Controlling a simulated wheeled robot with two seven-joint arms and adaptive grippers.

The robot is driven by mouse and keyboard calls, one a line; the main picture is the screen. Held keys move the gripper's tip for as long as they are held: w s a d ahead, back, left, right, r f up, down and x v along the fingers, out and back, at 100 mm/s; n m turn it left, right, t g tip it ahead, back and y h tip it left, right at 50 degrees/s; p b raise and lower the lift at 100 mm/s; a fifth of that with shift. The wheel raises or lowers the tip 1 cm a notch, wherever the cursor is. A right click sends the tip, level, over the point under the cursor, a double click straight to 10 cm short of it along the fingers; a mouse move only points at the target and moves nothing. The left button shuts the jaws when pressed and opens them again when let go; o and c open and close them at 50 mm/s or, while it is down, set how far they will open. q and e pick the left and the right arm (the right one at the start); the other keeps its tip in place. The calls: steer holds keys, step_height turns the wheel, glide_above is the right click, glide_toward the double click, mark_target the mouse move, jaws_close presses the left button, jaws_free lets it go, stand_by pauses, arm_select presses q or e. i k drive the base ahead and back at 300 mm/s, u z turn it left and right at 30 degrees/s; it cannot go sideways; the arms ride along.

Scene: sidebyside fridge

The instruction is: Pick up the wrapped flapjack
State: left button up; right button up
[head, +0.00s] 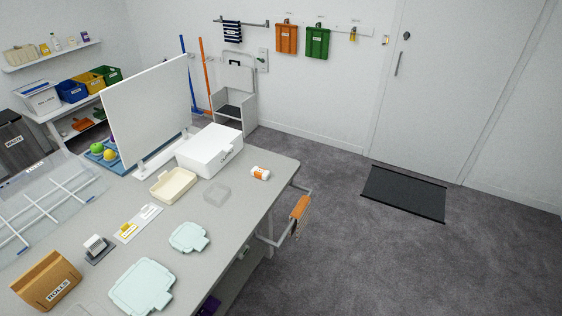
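I cannot make out a wrapped flapjack for certain in the head view. A small yellow item (127,229) lies on a white card or tray (139,222) on the grey table (228,237); it is too small to identify. A small white and orange object (260,172) lies near the table's far right corner; I cannot tell what it is. Neither of my grippers is in view.
The table also holds a cream tray (159,198), a white box (209,150), pale green lids (142,287), a brown rolls box (47,281) and an upright white panel (148,110). The floor (400,265) to the right is clear apart from a dark mat (403,194).

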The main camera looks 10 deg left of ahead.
mark_target(262, 174)
steer(key=u, duration=0.2)
steer(key=i, duration=0.95)
steer(key=u, duration=0.5)
